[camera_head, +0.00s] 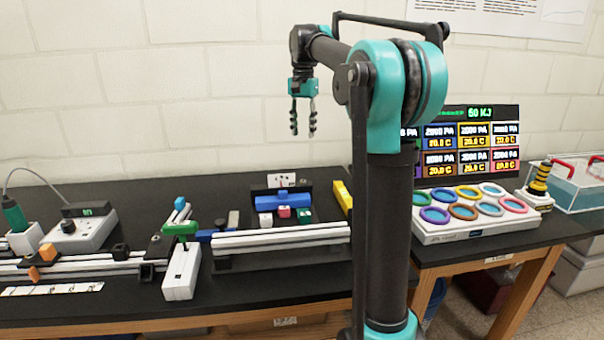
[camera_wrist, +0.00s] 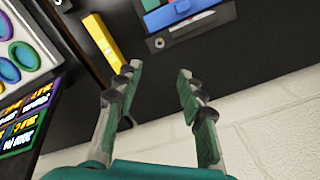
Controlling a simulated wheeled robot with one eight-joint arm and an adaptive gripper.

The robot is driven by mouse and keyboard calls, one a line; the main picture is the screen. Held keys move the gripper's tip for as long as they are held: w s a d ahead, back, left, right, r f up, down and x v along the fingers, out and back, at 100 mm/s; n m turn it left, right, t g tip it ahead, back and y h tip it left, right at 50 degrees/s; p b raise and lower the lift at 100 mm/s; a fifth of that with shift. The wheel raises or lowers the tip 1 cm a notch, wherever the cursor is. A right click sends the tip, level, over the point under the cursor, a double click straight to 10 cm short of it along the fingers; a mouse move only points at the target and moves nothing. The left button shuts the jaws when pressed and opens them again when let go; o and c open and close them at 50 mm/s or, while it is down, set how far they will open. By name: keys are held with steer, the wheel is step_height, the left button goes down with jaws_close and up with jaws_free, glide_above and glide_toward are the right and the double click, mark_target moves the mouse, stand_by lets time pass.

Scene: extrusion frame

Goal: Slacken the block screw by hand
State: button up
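My gripper (camera_head: 303,128) is open and empty, high in front of the tiled wall and above the bench. Its two fingers also stand apart in the wrist view (camera_wrist: 158,78). The extrusion frame (camera_head: 115,263) lies on the bench at the left, well below and to the left of my gripper. It carries black blocks (camera_head: 120,252) and orange pieces (camera_head: 47,252). A green handle (camera_head: 181,229) tops a white block (camera_head: 181,275) at the frame's right part. I cannot tell which piece is the block screw; its thread is too small to see.
A blue holder (camera_head: 284,201) with small coloured blocks stands behind a white rail (camera_head: 282,238). A yellow bar (camera_head: 343,197) leans beside it. A panel with coloured rings (camera_head: 475,215) and a display (camera_head: 470,145) are at right.

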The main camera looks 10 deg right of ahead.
mark_target(303, 183)
step_height(303, 183, down, 17)
steer(key=shift+r, duration=0.15)
stand_by(0.5)
jaws_close()
